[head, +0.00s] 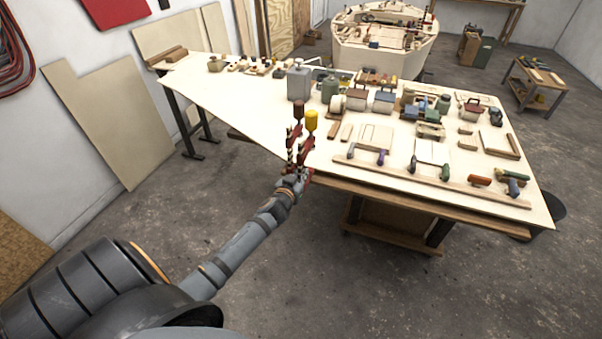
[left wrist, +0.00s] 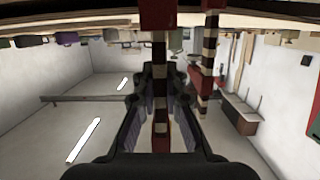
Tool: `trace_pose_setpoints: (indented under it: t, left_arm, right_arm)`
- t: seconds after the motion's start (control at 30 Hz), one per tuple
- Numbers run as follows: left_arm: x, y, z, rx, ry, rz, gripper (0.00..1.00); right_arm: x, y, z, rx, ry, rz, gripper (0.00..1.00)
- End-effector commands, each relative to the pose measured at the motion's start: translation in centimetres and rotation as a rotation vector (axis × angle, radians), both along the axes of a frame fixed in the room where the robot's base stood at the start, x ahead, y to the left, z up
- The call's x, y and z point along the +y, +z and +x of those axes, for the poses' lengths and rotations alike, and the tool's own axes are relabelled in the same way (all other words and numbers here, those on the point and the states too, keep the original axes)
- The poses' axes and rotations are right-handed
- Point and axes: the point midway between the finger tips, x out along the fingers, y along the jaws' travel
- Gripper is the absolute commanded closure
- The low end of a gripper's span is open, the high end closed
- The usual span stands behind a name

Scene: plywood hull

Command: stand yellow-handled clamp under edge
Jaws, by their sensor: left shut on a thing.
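The yellow-handled clamp (head: 311,120) stands upright with its handle on top, at the near left edge of the plywood table (head: 238,110). My left gripper (head: 297,180) is shut on its bar, low at the table edge. In the left wrist view, which looks upside down, a striped bar (left wrist: 160,60) runs between the left gripper's fingers (left wrist: 160,100). A second clamp with a dark red handle (head: 298,107) stands just left of it; its striped bar (left wrist: 208,62) shows to the right in the wrist view. I cannot tell whether the held clamp's jaw touches the table. My right gripper is not in view.
A grey container (head: 299,82) and a green can (head: 329,91) stand behind the clamps. Tools, blocks and a long wooden strip (head: 430,180) cover the table's right side. The table's left part is mostly bare. A plywood hull (head: 382,48) stands far behind.

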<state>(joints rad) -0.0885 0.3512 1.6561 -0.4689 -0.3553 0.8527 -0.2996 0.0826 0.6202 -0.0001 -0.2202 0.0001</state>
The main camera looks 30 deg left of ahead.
Motion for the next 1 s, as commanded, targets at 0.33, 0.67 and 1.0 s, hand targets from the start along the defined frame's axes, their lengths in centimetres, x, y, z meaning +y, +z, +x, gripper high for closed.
trace_pose_setpoints:
  t: [0.33, 0.67, 1.0]
  left_arm:
    - [0.0, -2.5, 0.1, -0.004, -0.002, 0.000, 1.00]
    - [0.0, -2.5, 0.3, -0.004, -0.002, 0.000, 1.00]
    - [0.1, -2.5, 0.6, -0.003, -0.002, 0.000, 1.00]
  right_arm:
    - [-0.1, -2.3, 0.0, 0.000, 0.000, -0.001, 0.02]
    - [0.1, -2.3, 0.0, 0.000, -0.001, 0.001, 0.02]
    - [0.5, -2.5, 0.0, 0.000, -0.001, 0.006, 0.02]
